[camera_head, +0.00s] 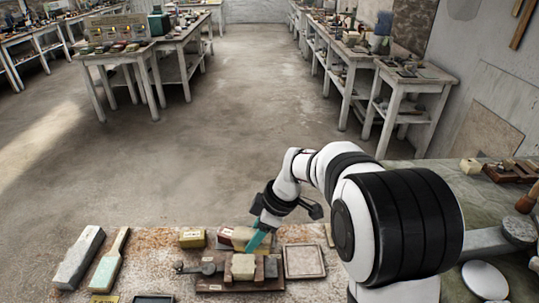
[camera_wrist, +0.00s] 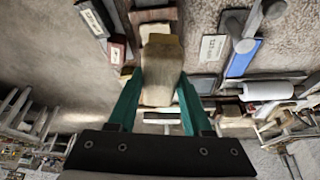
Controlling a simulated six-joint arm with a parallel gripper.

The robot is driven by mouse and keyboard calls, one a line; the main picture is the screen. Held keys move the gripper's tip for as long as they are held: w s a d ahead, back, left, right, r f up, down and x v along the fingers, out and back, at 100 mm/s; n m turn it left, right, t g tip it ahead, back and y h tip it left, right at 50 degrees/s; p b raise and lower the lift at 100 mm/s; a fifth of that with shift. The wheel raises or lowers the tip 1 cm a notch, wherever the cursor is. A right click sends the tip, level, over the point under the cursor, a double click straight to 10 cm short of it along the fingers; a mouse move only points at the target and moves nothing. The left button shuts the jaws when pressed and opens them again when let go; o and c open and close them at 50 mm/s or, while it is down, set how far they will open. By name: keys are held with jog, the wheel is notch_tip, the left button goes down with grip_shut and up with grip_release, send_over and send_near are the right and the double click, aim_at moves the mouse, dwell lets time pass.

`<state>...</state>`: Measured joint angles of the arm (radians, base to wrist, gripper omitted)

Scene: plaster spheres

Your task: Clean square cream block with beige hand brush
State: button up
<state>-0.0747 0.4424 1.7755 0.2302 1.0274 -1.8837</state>
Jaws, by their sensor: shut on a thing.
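The square cream block (camera_head: 243,266) sits between dark grey jaws on a dark wooden fixture (camera_head: 225,286) at the front of the bench. My gripper (camera_head: 257,241), with teal fingers, is just behind the block and slightly to its right, pointing down. In the wrist view my gripper (camera_wrist: 160,100) is shut on the beige hand brush (camera_wrist: 162,72), which lies between the two fingers and has a yellowish-brown far end. In the head view the brush (camera_head: 241,234) is partly hidden by the fingers. I cannot clearly make out the block in the wrist view.
A small yellowish box (camera_head: 192,238) stands left of the brush. A shallow square tray (camera_head: 304,262) lies right of the fixture. A long grey block (camera_head: 80,257) and a pale green-faced tool (camera_head: 108,268) lie at the left. Bare bench shows between them and the fixture.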

jog(key=shift+w+a+f+n+g, duration=0.2)
jog(key=shift+a+f+n, duration=0.25)
jog(key=shift+f+n, duration=0.15)
jog(key=shift+w+a+f+n+g, duration=0.1)
jog(key=shift+a+f+n+g, duration=0.1)
jog(key=shift+a+f+n, duration=0.35)
notch_tip(320, 180, down, 4)
jog(key=shift+d, duration=0.1)
jog(key=shift+f, duration=1.35)
jog(key=shift+f, duration=0.3)
jog(key=shift+d, duration=1.15)
jog(key=shift+a, duration=2.25)
jog(key=shift+d, duration=0.1)
